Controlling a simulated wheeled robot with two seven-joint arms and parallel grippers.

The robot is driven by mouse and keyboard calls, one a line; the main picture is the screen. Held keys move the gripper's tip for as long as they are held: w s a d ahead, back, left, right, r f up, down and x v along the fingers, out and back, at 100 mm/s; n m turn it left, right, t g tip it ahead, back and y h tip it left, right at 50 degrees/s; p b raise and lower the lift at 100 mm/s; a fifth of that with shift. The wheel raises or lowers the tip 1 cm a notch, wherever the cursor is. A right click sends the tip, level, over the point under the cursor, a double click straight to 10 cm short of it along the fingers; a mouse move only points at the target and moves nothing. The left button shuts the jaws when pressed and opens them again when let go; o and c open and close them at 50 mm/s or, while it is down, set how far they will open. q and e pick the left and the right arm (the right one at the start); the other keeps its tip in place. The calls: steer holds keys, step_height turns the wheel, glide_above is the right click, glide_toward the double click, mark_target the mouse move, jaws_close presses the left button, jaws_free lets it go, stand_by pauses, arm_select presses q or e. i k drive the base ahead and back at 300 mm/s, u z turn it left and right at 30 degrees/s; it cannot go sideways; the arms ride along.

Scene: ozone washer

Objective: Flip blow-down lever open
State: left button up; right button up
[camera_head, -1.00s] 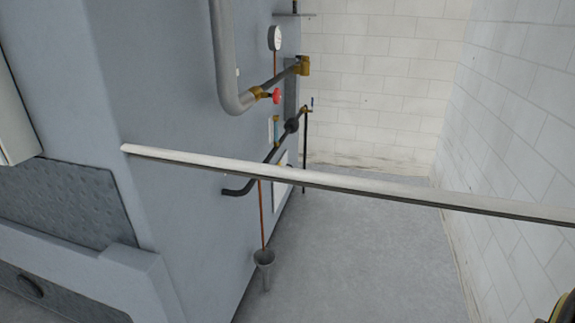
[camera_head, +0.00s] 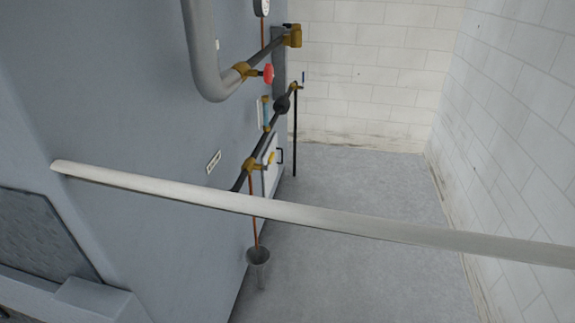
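A brass valve (camera_head: 250,165) sits on the dark lower pipe, with a small yellow lever (camera_head: 270,158) beside it. A copper tube (camera_head: 254,213) drops from this valve towards a grey funnel (camera_head: 258,256). Farther back, another brass valve (camera_head: 295,86) with a small blue handle (camera_head: 303,76) tops a thin black vertical pipe (camera_head: 295,135). I cannot tell which of these is the blow-down lever, nor whether either is open. Neither of my grippers is in view.
A pale bar (camera_head: 330,217) crosses the view in front of the pipes. A thick grey pipe (camera_head: 200,60) and a red-handled valve (camera_head: 267,74) are on the grey machine wall (camera_head: 120,110). White block walls close the back and right. The floor (camera_head: 360,185) is clear.

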mark_target(264, 168)
steer(key=z, duration=0.4)
steer(key=i, duration=0.45)
steer(key=z, duration=0.75)
steer(key=i, duration=1.15)
steer(key=u, duration=0.85)
steer(key=i, duration=0.6)
steer(key=u, duration=0.55)
